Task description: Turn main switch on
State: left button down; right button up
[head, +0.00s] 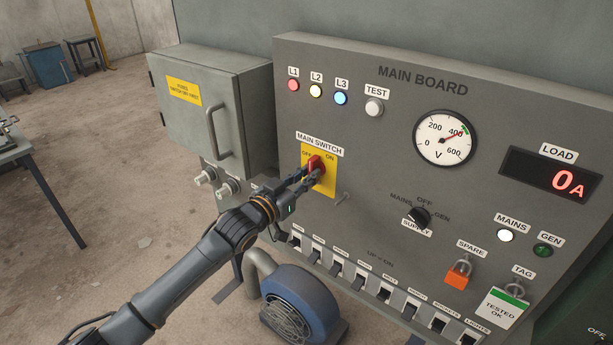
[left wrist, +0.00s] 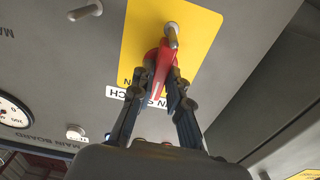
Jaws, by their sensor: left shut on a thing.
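The main switch is a red handle (head: 316,162) on a yellow plate (head: 330,183) marked OFF on the left and ON on the right, under the label MAIN SWITCH. My left gripper (head: 310,177) is at the plate, shut on the red handle. In the left wrist view the two fingers (left wrist: 162,75) close on both sides of the red handle (left wrist: 163,60). The handle points roughly up toward the label, between the two marks. The fingers partly hide the lettering in the wrist view. My right gripper is not in view.
The main board (head: 455,104) carries a voltmeter (head: 444,138) near 400, a load display (head: 548,175) reading 0A and a supply selector (head: 420,215). A row of breakers (head: 384,294) runs below. A grey cabinet (head: 225,100) stands left; a blue blower (head: 300,297) sits below.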

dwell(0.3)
pick_arm(q)
jog(key=c, duration=1.3)
grip_release()
jog(key=v, duration=1.2)
